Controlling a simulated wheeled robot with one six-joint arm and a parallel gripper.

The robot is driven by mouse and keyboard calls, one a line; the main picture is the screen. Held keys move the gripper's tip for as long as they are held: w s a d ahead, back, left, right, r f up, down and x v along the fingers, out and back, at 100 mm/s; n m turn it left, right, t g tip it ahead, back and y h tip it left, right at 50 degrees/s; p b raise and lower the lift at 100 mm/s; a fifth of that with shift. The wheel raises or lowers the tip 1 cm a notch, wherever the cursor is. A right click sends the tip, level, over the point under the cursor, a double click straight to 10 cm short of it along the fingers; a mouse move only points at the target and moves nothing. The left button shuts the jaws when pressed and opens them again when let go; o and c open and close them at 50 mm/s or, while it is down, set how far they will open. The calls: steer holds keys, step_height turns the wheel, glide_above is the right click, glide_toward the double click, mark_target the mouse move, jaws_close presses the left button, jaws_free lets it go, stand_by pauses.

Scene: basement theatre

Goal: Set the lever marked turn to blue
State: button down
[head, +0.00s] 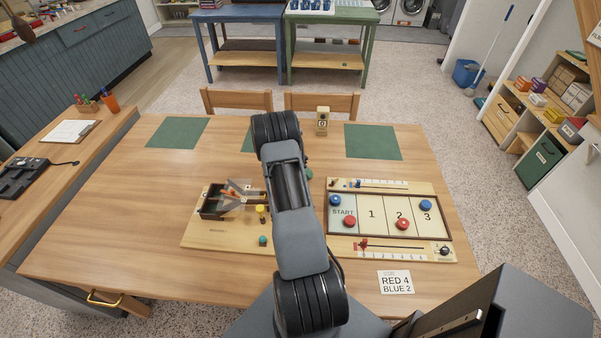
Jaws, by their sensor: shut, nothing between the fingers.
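On the table, a game board (371,214) has blue and red discs and spaces marked START, 1, 2 and 3. A small black knob (445,251) stands at the right end of its lower strip (400,254). It may be the turn lever, but no word is legible beside it, so I cannot tell which way it is set. A small yellowish block with a round face (322,121) stands at the far edge. My raised arm crosses the middle of the view. My gripper is hidden behind it.
A wooden base (205,238) left of my arm carries a black tray (212,203), crossed bars, a yellow knob (260,211) and a teal ball (262,240). A RED 4, BLUE 2 card (395,282) lies in front. Green mats (372,142) lie farther back. The left tabletop is clear.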

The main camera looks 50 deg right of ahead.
mark_target(335, 181)
steer(key=b+x, duration=0.1)
steer(key=x, duration=0.2)
steer(key=shift+s+f, duration=0.1)
steer(key=shift+f, duration=0.25)
steer(key=s+d, duration=0.1)
steer(key=s, duration=0.1)
steer(key=shift+s+d+r, duration=0.15)
steer(key=shift+s+d, duration=0.15)
steer(key=shift+d, duration=0.1)
steer(key=shift+s+d, duration=0.35)
steer(key=shift+s, duration=0.2)
